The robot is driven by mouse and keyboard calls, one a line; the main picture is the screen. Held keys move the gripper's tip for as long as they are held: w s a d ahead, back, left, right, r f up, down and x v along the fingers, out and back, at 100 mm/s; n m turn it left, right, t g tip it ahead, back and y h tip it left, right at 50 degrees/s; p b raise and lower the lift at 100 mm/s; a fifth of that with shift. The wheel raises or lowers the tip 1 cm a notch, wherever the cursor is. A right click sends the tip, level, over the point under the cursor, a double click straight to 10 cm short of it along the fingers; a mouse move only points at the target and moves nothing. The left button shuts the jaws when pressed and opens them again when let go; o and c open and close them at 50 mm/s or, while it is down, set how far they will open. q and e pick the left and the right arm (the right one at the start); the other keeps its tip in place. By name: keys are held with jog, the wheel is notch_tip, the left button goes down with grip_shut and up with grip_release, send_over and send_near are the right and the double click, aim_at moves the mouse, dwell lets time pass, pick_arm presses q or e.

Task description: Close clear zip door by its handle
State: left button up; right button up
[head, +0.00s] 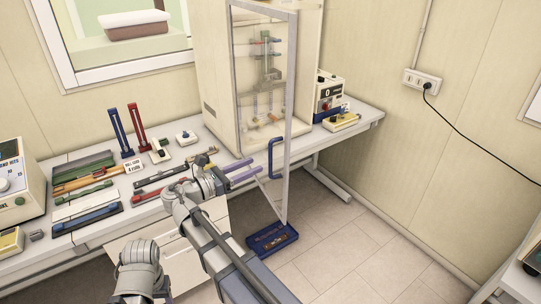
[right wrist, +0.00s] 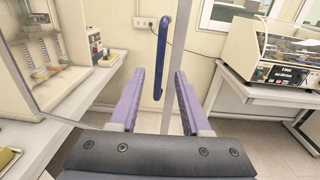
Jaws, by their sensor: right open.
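The clear door (head: 262,75) with a grey frame stands swung open from the cream cabinet (head: 210,85). Its blue bar handle (head: 276,157) is upright on the frame's free edge. My right gripper (head: 257,165), with purple fingers, is open just left of the handle in the head view. In the right wrist view the handle (right wrist: 162,50) rises ahead of and between the open fingers (right wrist: 159,76); whether its lower end is inside the jaws I cannot tell. The jaws are not closed on it. A left arm link shows at the bottom left, but its gripper is not visible.
The bench (head: 364,118) holds tools left of the cabinet and a small device (head: 327,92) right of it. A blue tray (head: 272,240) sits low below the door. The floor (head: 350,245) to the right is clear. Another machine (right wrist: 275,50) stands at right in the wrist view.

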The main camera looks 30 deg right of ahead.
send_over(271, 174)
jog(key=shift+w+d, duration=0.1)
jog(key=shift+w, duration=0.2)
jog(key=shift+c, duration=0.4)
grip_shut()
dwell(1.1)
